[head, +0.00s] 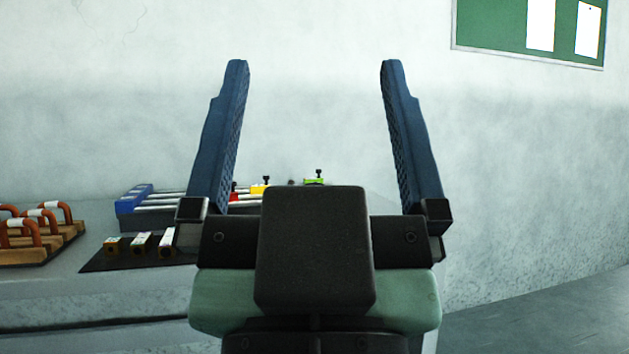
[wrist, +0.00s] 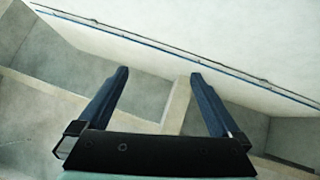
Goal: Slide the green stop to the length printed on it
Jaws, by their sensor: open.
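My gripper (head: 314,150) is open and empty, raised in front of the bench in the head view. Its two blue fingers stand wide apart; they also show in the wrist view (wrist: 157,80). The green stop (head: 314,182) sits at the back of the bench, seen between the fingers, with a black knob on top. Its lower part is hidden behind my gripper. The length printed on it cannot be read. A yellow stop (head: 260,189) and a red stop (head: 233,192) stand left of it on pale rails (head: 165,201), partly hidden by the left finger.
A blue end block (head: 133,198) closes the rails at left. Several small labelled blocks (head: 140,242) lie on a dark mat (head: 95,264). Wooden pieces with orange handles (head: 40,240) stand far left. A green board (head: 490,25) hangs on the wall. Floor at right is clear.

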